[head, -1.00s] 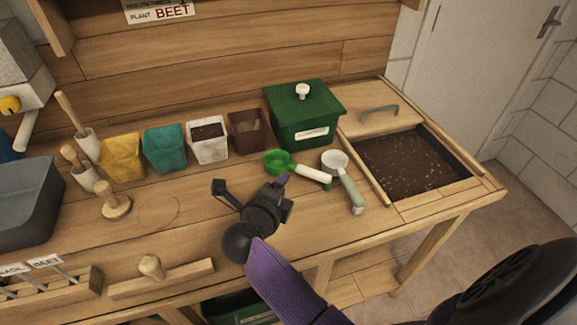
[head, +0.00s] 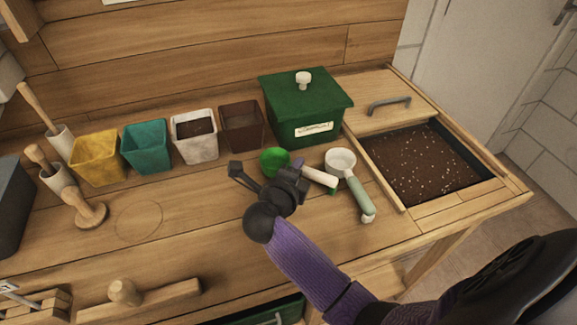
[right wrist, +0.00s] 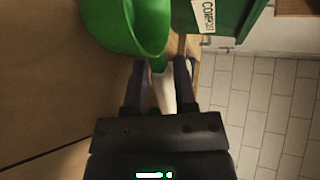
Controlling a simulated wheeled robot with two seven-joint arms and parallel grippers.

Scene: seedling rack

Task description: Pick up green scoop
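The green scoop (head: 275,161) lies on the bench in front of the green lidded box, its white handle (head: 320,177) pointing right. My right gripper (head: 297,163) is over the scoop and covers part of it in the head view. In the right wrist view, the scoop's green bowl (right wrist: 128,22) is just beyond the fingertips. The white handle runs between the two dark fingers of my right gripper (right wrist: 160,72), which stand apart with a small gap at the left. I cannot tell whether they touch the handle. My left gripper is not in view.
A second scoop, white with a pale green handle (head: 359,193), lies close at the right. The green box (head: 303,112) stands behind, a soil bin (head: 380,163) at the right. Several pots, including a brown one (head: 241,127), line the back.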

